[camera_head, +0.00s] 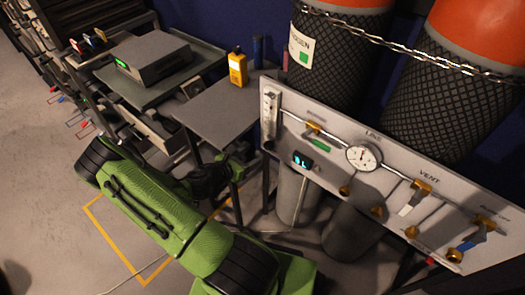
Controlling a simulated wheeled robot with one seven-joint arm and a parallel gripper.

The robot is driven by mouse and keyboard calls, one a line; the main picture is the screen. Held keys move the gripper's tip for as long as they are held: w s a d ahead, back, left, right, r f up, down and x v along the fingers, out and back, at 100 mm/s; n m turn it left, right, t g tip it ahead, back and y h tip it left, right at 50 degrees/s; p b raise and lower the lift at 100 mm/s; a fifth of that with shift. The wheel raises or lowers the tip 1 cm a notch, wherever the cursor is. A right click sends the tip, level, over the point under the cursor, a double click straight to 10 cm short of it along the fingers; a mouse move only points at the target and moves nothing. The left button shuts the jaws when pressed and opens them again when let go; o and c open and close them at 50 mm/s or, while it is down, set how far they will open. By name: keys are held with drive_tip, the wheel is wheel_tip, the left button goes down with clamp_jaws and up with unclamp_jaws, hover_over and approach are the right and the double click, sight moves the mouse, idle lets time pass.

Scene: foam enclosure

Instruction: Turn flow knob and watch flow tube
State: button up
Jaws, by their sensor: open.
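The flow tube (269,108) is a narrow clear upright gauge at the left end of the pale panel (335,150). A small dark knob (268,146) sits at the foot of the tube; its setting is too small to read, and so is the level in the tube. My gripper (238,168) is at the end of my green arm, left of and slightly below the knob, apart from it. Its jaws are dark and small in the picture; they are open, with nothing seen between them.
The panel also carries a round gauge (363,156), a small lit display (303,161) and several brass valves with coloured handles. Chained cylinders (440,95) stand behind it. A grey side table (215,115) holds a yellow meter (238,69). A grey instrument (152,58) stands farther left.

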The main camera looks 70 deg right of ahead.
sight(266, 147)
drive_tip(key=b+x, duration=0.2)
drive_tip(key=x, duration=0.7)
drive_tip(key=shift+s+d+f, duration=0.1)
drive_tip(key=shift+d+f, duration=0.1)
drive_tip(key=shift+d, duration=0.05)
drive_tip(key=shift+c, duration=0.2)
drive_tip(key=c, duration=0.9)
drive_tip(key=shift+r+n+p, duration=0.3)
drive_tip(key=shift+p, duration=0.8)
drive_tip(key=shift+c, duration=0.3)
drive_tip(key=shift+f+g+p, duration=0.25)
drive_tip(key=shift+g+p, duration=0.15)
